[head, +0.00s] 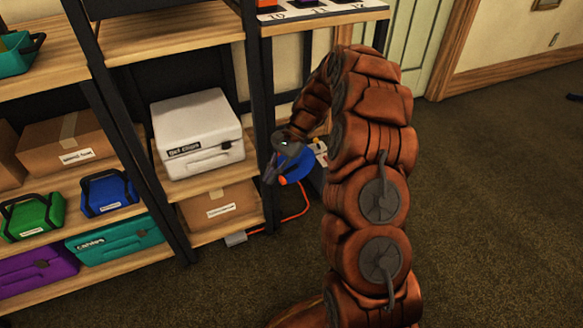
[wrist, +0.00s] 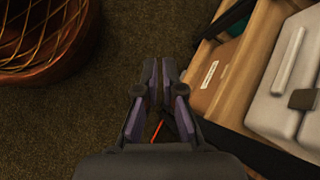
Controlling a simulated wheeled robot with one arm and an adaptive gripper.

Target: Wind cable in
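A blue reel (head: 297,166) with a small orange knob (head: 282,181) shows beside my gripper in the head view. An orange cable (head: 300,207) runs from near it, down past the shelf foot and along the floor. My gripper (head: 268,172) is at the reel's left side, over the knob. In the wrist view its fingers (wrist: 159,75) are nearly together, with only a thin dark line between the tips. Small orange-red bits of cable (wrist: 158,130) show between and below the fingers. Most of the reel is hidden by the gripper, and I cannot tell whether they touch.
A shelf unit on the left holds a white case (head: 198,130), a cardboard box (head: 222,208), a green case (head: 33,216) and a blue case (head: 107,193).

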